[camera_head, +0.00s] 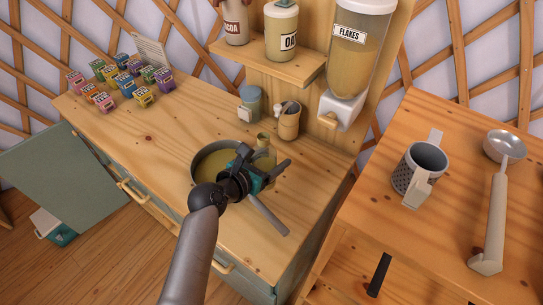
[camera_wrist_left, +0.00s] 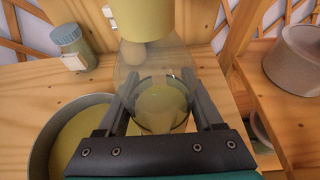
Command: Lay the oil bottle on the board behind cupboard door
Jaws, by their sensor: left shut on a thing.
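The oil bottle (camera_head: 263,142) is clear, with yellow oil and a pale yellow top. My left gripper (camera_head: 264,163) is shut on it above the wooden counter, beside the pan. In the left wrist view the bottle (camera_wrist_left: 162,100) stands between the two fingers, its top toward the upper edge; I cannot tell whether its base touches the counter. A grey-green cupboard door (camera_head: 62,165) stands open at the left of the counter. The board behind it is hidden. My right gripper is not in view.
A pan (camera_head: 199,172) of yellow content is close beside the gripper. A lidded jar (camera_head: 250,104) and wooden cup (camera_head: 289,122) stand behind. Several small boxes (camera_head: 122,82) fill the far left; the counter's middle left is clear.

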